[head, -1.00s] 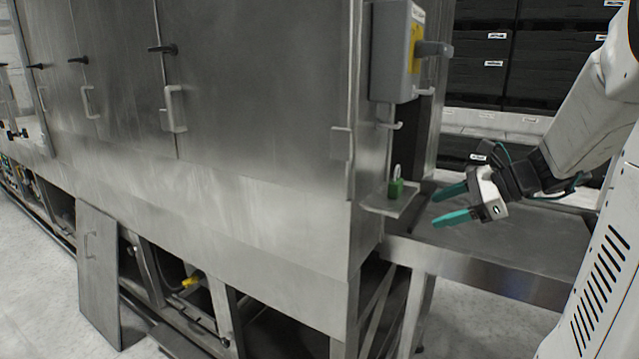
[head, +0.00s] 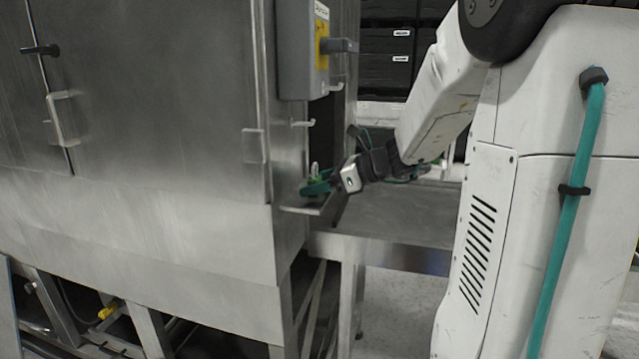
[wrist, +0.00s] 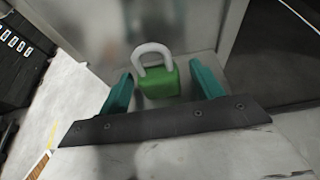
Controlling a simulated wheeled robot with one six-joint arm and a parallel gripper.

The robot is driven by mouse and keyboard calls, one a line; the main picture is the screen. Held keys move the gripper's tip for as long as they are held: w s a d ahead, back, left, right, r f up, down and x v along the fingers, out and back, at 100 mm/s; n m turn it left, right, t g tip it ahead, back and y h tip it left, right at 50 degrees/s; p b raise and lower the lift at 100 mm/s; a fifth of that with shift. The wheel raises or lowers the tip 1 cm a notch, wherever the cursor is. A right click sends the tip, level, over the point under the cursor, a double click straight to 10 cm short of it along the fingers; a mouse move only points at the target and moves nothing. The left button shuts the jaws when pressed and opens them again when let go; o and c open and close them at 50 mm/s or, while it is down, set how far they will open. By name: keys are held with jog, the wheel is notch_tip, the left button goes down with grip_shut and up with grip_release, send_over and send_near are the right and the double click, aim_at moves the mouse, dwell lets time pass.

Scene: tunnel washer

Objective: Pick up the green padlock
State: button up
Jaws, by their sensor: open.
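The green padlock (wrist: 160,83) has a pale grey shackle pointing up. In the head view my gripper (head: 318,186) is at the small metal shelf (head: 302,209) on the washer's corner. There the padlock (head: 314,170) is mostly hidden behind the fingers, and its shackle shows just above them. The gripper is open around the padlock.
A grey switch box (head: 296,50) with a yellow plate and a handle juts out above the shelf. The washer's steel wall (head: 160,110) stands close on the left. A flat steel table (head: 390,215) lies to the right below. Black crates (head: 385,60) are stacked behind.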

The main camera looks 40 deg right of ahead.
aim_at(319, 178)
jog(key=c, duration=1.1)
jog(key=shift+r, duration=0.45)
jog(key=r, duration=0.2)
jog(key=shift+s+r, duration=0.25)
jog(key=shift+r, duration=0.15)
jog(key=s+a, duration=0.1)
jog(key=s, duration=0.4)
jog(key=s+a+r, duration=0.1)
jog(key=s, duration=0.4)
jog(key=s+a, duration=0.1)
jog(key=s, duration=0.4)
jog(key=shift+a+r, duration=0.15)
jog(key=shift+a, duration=0.15)
